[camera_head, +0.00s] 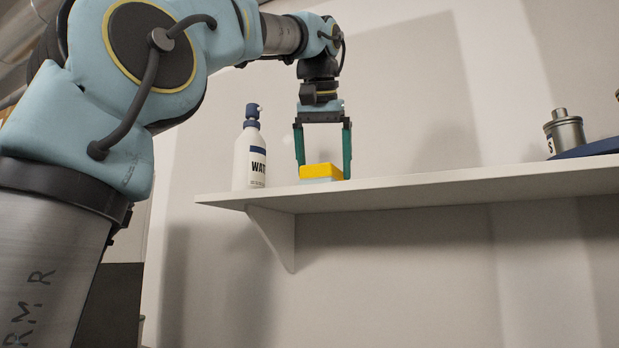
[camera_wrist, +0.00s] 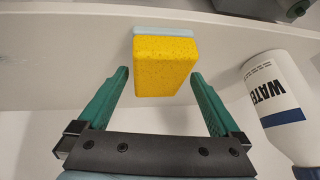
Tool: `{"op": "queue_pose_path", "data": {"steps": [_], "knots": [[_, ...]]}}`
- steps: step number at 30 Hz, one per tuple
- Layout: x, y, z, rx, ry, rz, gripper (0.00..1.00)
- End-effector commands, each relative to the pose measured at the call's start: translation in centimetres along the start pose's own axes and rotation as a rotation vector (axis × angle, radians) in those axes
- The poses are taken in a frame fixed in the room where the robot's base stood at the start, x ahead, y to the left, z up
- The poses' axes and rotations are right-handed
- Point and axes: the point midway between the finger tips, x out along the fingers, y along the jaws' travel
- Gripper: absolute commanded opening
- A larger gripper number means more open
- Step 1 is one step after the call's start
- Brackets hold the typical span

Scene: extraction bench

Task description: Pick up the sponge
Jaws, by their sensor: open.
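The sponge (camera_head: 321,171) is a yellow block with a pale blue layer, lying on the white shelf (camera_head: 430,187). In the head view its yellow side is up. In the wrist view the sponge (camera_wrist: 165,65) shows ahead of the fingers, between their lines. My gripper (camera_head: 324,168) points down over the sponge with its green fingers apart, one on each side. In the wrist view my gripper (camera_wrist: 160,82) is open and empty, with a gap between each fingertip and the sponge.
A white spray bottle with a blue cap (camera_head: 250,155) stands on the shelf left of the sponge; the bottle is at the right in the wrist view (camera_wrist: 277,95). A metal canister (camera_head: 565,132) stands on a blue base (camera_head: 590,149) far right. The shelf between is clear.

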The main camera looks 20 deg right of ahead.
Motion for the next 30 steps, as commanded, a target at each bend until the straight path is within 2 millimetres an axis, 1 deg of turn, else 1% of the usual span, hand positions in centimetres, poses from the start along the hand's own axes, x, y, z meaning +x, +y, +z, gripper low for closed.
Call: {"op": "queue_pose_path", "data": {"steps": [1,3,9,27,30], "knots": [[0.59,0.23,-0.19,0.002,-0.003,0.0,1.0],[0.9,0.34,-0.35,0.001,-0.002,0.0,1.0],[0.9,0.35,-0.37,0.0,-0.001,0.0,1.0],[0.86,0.33,-0.35,0.0,-0.001,0.001,0.33],[0.84,0.33,-0.36,0.0,0.0,0.001,0.32]]}}
